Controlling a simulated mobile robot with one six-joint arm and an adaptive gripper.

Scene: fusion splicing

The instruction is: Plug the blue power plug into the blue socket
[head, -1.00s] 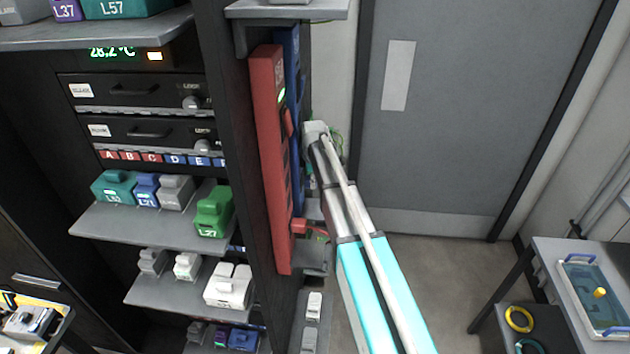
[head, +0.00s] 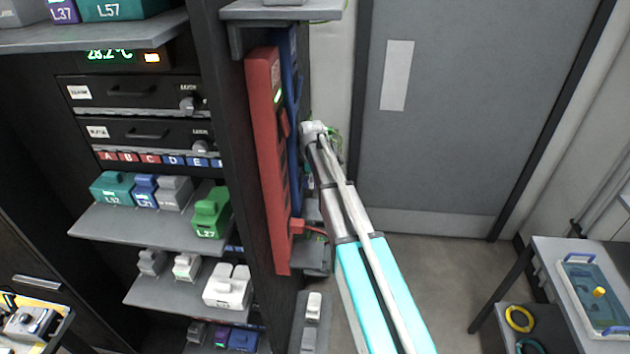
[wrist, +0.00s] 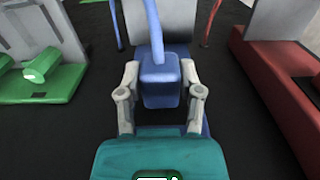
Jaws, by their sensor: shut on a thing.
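The blue power plug (wrist: 160,82) is in the middle of the wrist view, between the two light grey fingers of my gripper (wrist: 160,70). My gripper is shut on it. A blue cable (wrist: 152,25) runs from the plug toward the top of the picture. In the head view a tall blue strip (head: 292,90) stands upright on the rack's side, partly behind a red one. My arm's wrist end is just right of this blue strip. The fingers and the plug are hidden there. I cannot make out the blue socket, or whether the plug touches it.
The red strip (head: 268,150) stands close to the left of the blue one, with a red plug (head: 298,227) low on it. A grey shelf (head: 285,10) juts out above. A grey door (head: 430,120) is behind, with open floor before it. A red block (wrist: 275,75) is right in the wrist view.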

